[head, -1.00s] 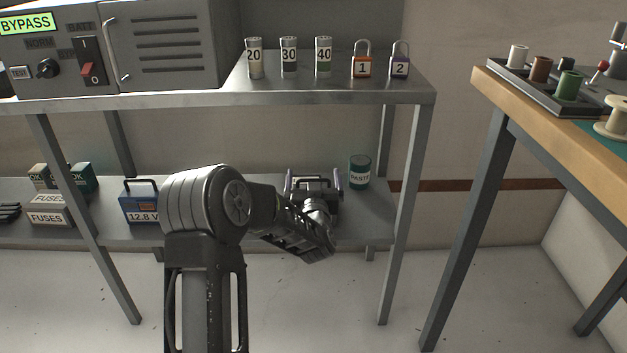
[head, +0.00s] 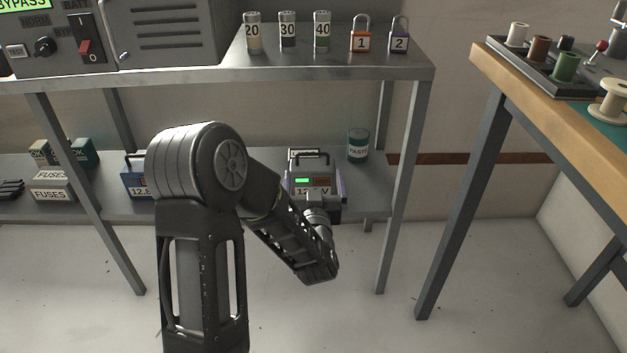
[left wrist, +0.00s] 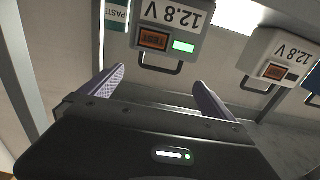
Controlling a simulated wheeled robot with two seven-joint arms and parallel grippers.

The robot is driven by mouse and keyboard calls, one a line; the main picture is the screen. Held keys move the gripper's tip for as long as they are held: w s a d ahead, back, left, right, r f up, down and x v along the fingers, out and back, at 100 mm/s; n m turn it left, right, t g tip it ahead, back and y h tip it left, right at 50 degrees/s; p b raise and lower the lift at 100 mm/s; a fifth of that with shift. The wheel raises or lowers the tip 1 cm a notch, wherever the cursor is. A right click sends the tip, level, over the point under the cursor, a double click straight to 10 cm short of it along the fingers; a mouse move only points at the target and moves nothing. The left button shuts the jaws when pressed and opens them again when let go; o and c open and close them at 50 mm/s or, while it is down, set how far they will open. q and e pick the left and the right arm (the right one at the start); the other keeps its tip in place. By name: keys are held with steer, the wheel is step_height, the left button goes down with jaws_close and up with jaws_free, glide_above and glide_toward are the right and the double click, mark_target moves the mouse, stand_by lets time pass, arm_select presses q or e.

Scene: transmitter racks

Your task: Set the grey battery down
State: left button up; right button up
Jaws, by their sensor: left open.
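The grey battery (head: 312,171) stands upright on the lower rack shelf, its handle on top and its green light showing. Part of its front is hidden by my left gripper (head: 317,197). In the left wrist view the grey battery (left wrist: 172,28) appears upside down, with a 12.8 V label, an orange TEST patch and a lit green window. My left gripper (left wrist: 160,77) is open, its purple fingers spread apart. The battery's dark handle shows beyond and between the fingertips, with nothing gripped. My right gripper is in neither view.
A green PASTE can (head: 358,146) stands right of the battery on the lower shelf (head: 375,202). A blue battery (head: 136,178) and fuse boxes (head: 52,186) are to the left. Another pale battery (left wrist: 277,55) shows in the left wrist view. A rack leg (head: 404,185) rises at right.

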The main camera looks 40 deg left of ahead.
arm_select(q)
steer(key=shift+f, duration=0.1)
stand_by(0.7)
steer(key=s+d+f+m+g+h, duration=0.2)
steer(key=d+f+h, duration=0.3)
steer(key=d+f, duration=0.45)
steer(key=s+d+f+m+g+h, duration=0.15)
steer(key=d+f+h, duration=0.25)
steer(key=d+f, duration=0.55)
steer(key=s+d+f+g+h, duration=0.2)
steer(key=s+d+f+g, duration=0.2)
steer(key=s+d+f, duration=0.3)
steer(key=s+d+f+m+g+h, duration=0.1)
steer(key=s+d+f+g+h, duration=0.2)
steer(key=s, duration=1)
steer(key=d+f+g, duration=0.2)
steer(key=d+f, duration=0.1)
steer(key=f, duration=0.2)
steer(key=shift+d+f+h, duration=0.3)
steer(key=shift+d+f, duration=0.05)
steer(key=shift+d, duration=0.05)
steer(key=shift+a+m, duration=0.1)
steer(key=shift+m, duration=0.15)
